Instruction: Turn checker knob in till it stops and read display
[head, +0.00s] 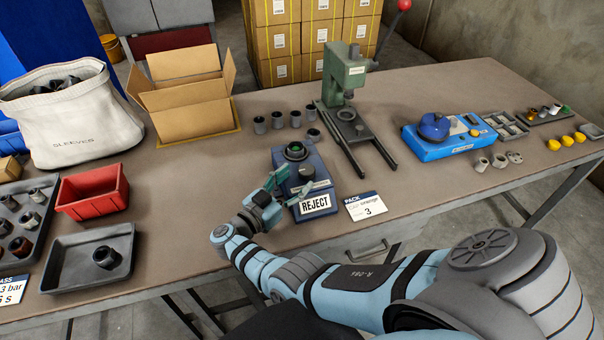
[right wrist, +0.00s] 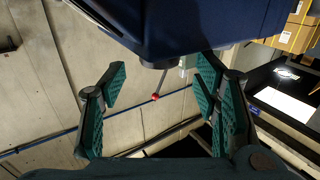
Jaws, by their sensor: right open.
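The checker (head: 322,172) is a dark blue box near the table's front edge, with a green-ringed round seat (head: 295,151) on top. A dark knob (head: 306,172) shows on its near part. Its front display (head: 315,203) reads REJECT. My right gripper (head: 294,187) is open at the checker's front left, its fingers spread around the knob area; contact cannot be told. In the right wrist view, the open fingers (right wrist: 160,88) have nothing between them, and the checker's dark blue body (right wrist: 205,25) fills the top. My left gripper is not in view.
A PACK card (head: 366,206) lies right of the checker. Several dark sleeves (head: 277,120) and a green press (head: 345,75) stand behind it. A red bin (head: 92,192) and a grey tray (head: 90,258) are at left, a blue fixture (head: 440,140) at right.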

